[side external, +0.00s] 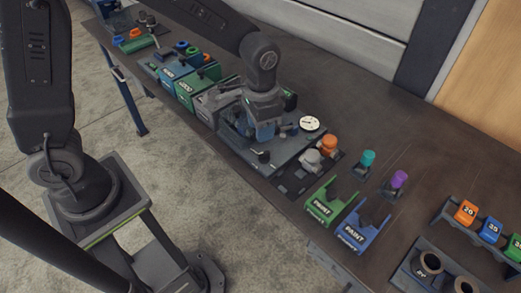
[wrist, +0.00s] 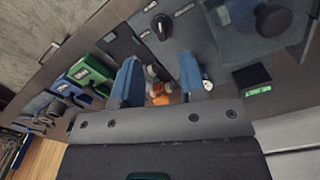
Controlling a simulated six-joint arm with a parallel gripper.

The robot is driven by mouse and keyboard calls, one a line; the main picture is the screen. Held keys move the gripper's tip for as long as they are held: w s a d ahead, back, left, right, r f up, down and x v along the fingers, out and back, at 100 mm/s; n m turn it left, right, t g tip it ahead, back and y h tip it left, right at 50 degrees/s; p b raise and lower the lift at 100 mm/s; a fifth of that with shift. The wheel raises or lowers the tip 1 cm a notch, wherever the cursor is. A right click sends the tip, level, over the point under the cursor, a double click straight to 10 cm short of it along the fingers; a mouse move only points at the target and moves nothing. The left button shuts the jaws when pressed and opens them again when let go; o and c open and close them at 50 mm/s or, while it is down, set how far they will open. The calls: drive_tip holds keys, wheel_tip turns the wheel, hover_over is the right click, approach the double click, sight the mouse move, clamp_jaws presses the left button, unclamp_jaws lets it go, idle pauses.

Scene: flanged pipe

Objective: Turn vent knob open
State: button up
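My gripper (side external: 264,133) points down over a grey panel (side external: 236,140) on the bench. In the wrist view its two blue fingers (wrist: 160,68) are spread apart, with nothing held between them. A small black knob (wrist: 162,26) on a pale base sits on the panel beyond the fingertips; it also shows in the side view (side external: 263,156). A larger black knob (wrist: 272,18) sits on a blue-grey block at the upper right. I cannot tell which knob is the vent knob. A white round gauge (side external: 309,123) stands right of my gripper. The pipe is largely hidden by my gripper.
Orange (side external: 329,143) and grey (side external: 311,158) fittings stand just right of the panel. Green (side external: 323,207) and blue (side external: 363,228) paint holders are nearer the front edge. Teal (side external: 367,158) and purple (side external: 399,179) pieces stand behind them. The bench's back right is clear.

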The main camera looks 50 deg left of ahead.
sight(261, 153)
wheel_tip(261, 153, down, 9)
drive_tip(key=shift+r, duration=0.1)
drive_tip(key=shift+c, duration=0.4)
clamp_jaws()
